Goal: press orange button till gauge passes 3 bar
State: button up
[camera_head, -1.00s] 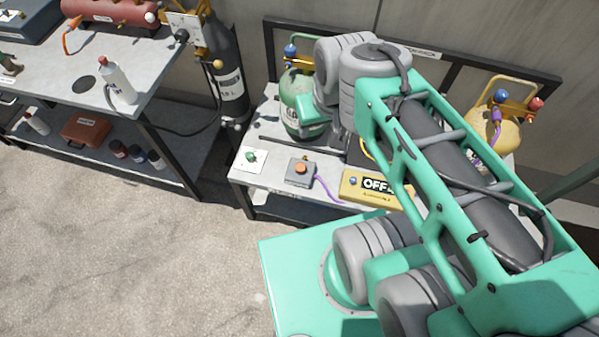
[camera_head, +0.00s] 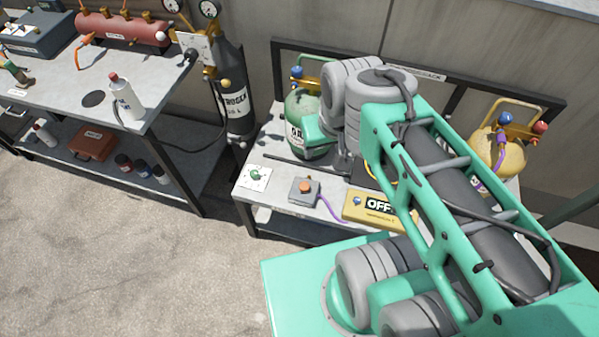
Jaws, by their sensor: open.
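The orange button (camera_head: 305,186) sits on a small grey box on the low bench right of centre. No gripper of mine shows touching it. My arm (camera_head: 430,150) reaches over the bench to the right of the button, and its end is hidden behind its own links, so my gripper is not seen. Two round gauges, a left one (camera_head: 173,5) and a right one (camera_head: 209,9), top the black nitrogen cylinder (camera_head: 235,98). Their needles are too small to read, and the left one is cut by the top edge.
A white plate with a green knob (camera_head: 256,177) lies left of the button box. A yellow box marked OFF (camera_head: 380,208) lies to its right. Green (camera_head: 303,120) and yellow (camera_head: 497,150) cylinders stand on the bench. A workbench (camera_head: 60,90) is at left; the concrete floor (camera_head: 120,250) in front is clear.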

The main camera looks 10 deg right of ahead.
aim_at(304, 186)
jog(key=u, duration=0.55)
jog(key=k, duration=0.65)
jog(key=u, duration=0.8)
jog(key=i, duration=1.4)
jog(key=z, duration=0.25)
